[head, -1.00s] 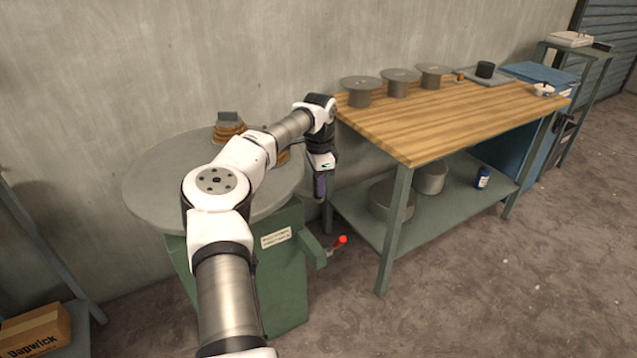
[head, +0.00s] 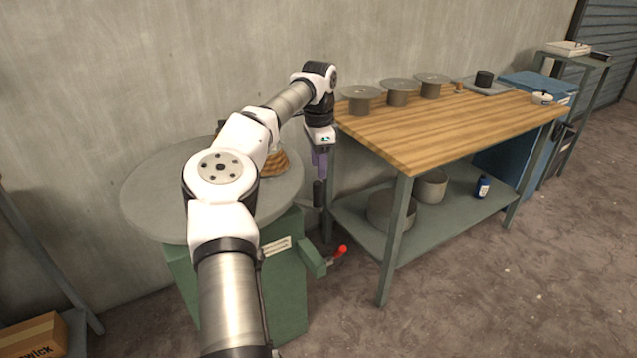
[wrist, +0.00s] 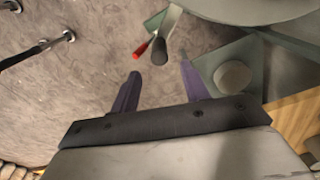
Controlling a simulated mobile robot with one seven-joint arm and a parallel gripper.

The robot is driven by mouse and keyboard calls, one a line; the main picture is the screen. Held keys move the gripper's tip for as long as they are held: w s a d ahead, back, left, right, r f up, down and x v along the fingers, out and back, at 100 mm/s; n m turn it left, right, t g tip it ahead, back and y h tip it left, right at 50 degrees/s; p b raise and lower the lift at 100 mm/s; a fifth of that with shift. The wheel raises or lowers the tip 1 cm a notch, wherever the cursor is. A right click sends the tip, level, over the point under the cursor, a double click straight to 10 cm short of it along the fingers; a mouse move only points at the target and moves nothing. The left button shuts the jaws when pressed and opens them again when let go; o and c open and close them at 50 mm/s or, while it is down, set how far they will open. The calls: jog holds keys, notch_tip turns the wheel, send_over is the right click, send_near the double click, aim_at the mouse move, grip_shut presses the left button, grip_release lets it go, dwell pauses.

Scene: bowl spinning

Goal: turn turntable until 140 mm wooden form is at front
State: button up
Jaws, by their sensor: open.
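The turntable (head: 150,190) is a grey round disc on a green cabinet. A stepped wooden form (head: 275,163) shows near its right side, partly hidden by my arm; its size cannot be read. Something dark at the back of the disc is mostly covered by my arm. A dark upright handle (head: 319,193) stands on a bar at the disc's right edge; the wrist view shows it too (wrist: 160,50). My gripper (head: 319,172) points down just above the handle, open and empty. In the wrist view the handle's top lies between and beyond the purple fingertips (wrist: 160,69).
A red-knobbed lever (head: 342,249) sticks out of the cabinet's right side. A wooden-topped bench (head: 430,125) with several grey spools along its back stands close on the right, with pots (head: 430,185) on its lower shelf. A cardboard box (head: 32,338) is at lower left.

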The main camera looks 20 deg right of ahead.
notch_tip(320, 180, up, 5)
dwell(0.6)
